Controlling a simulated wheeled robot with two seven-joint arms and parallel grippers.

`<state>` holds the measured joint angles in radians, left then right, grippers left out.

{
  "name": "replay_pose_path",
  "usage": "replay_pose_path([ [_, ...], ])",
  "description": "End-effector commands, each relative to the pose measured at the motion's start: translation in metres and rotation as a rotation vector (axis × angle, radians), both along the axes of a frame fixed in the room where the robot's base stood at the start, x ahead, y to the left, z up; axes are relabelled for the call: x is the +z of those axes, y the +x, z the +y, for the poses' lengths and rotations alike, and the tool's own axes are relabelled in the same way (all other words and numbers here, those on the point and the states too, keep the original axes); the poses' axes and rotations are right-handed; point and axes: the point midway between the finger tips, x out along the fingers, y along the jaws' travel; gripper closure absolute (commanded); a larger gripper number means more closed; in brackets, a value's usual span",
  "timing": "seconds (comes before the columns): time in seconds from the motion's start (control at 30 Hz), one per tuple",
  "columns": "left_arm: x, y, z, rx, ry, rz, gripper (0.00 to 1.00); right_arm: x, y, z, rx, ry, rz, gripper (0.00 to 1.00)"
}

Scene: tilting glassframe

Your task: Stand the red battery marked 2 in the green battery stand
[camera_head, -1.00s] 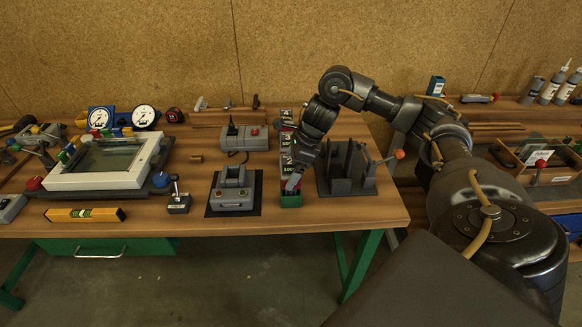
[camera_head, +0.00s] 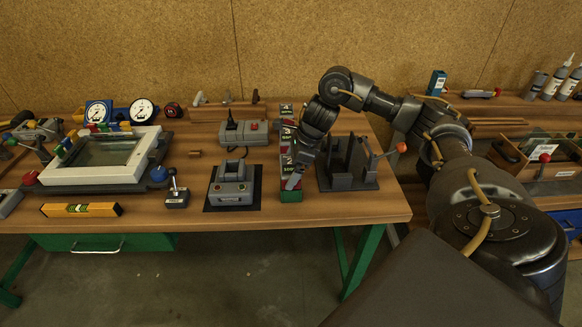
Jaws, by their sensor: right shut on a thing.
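My left gripper is not in view.
A grey charger-like device (camera_head: 232,188) on a dark mat is close on the left. A dark slotted holder (camera_head: 345,178) with a red-orange knob lever (camera_head: 401,148) is close on the right. A white-framed glass (camera_head: 98,163) and a yellow level (camera_head: 82,210) lie farther left.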

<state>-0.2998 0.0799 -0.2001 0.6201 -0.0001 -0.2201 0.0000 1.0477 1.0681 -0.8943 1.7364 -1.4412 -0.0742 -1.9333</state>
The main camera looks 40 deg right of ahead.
Motion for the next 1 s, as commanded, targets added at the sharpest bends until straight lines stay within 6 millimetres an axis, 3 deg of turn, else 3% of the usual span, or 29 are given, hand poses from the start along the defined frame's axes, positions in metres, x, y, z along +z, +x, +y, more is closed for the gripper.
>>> replay_pose_path([
  [0.33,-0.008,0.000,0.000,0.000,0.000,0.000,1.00,-0.009,0.000,0.000,0.000,0.001,-0.002,0.42],
  [0.37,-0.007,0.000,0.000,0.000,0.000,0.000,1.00,-0.008,0.000,0.000,0.000,0.001,-0.002,0.02],
  [0.4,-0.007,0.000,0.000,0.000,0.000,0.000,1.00,-0.007,0.000,0.000,0.000,0.001,-0.002,0.00],
  [0.7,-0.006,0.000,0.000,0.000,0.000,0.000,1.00,-0.002,-0.001,-0.002,0.000,-0.001,-0.002,0.00],
  [1.0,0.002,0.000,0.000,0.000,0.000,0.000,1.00,0.052,-0.013,-0.020,-0.001,-0.002,-0.006,0.00],
])
